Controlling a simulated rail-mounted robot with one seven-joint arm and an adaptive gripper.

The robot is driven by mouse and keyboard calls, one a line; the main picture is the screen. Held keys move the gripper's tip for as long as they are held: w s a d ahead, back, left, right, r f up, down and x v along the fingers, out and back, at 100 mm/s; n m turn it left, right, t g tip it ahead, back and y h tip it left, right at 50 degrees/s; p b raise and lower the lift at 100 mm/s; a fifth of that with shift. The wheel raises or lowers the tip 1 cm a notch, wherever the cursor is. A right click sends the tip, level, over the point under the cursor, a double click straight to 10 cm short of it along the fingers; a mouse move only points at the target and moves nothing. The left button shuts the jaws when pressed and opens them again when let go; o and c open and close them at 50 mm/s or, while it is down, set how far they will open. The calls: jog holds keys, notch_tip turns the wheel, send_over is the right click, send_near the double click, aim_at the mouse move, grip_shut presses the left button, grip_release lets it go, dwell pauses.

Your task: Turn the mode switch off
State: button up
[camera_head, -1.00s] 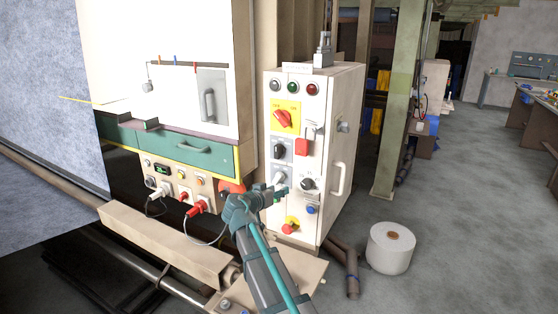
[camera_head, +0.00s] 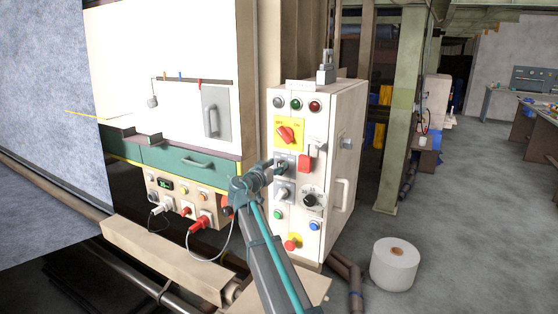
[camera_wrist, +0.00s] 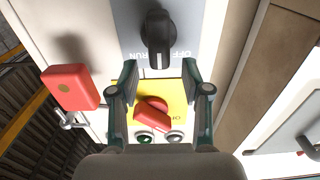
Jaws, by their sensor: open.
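A black rotary knob (camera_wrist: 157,38) sits on a grey plate marked OFF and RUN, upside down in the wrist view. It looks like the mode switch; its handle stands roughly vertical there, and its exact setting I cannot tell. In the head view this knob is partly hidden by my gripper (camera_head: 280,165), at the left side of the cream control cabinet (camera_head: 340,150). In the wrist view my gripper (camera_wrist: 160,67) is open, with its two fingers apart. The knob lies just beyond the fingertips, between their lines, and nothing is held.
A red rotary switch on a yellow plate (camera_head: 286,134) is above the knob, and a red block (camera_head: 305,163) juts out to its right. Another switch (camera_head: 283,194), a round dial (camera_head: 312,199) and a red emergency button (camera_head: 292,242) sit below. A white roll (camera_head: 395,264) stands on the floor.

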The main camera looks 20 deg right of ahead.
jog(key=shift+x, duration=1.05)
grip_shut()
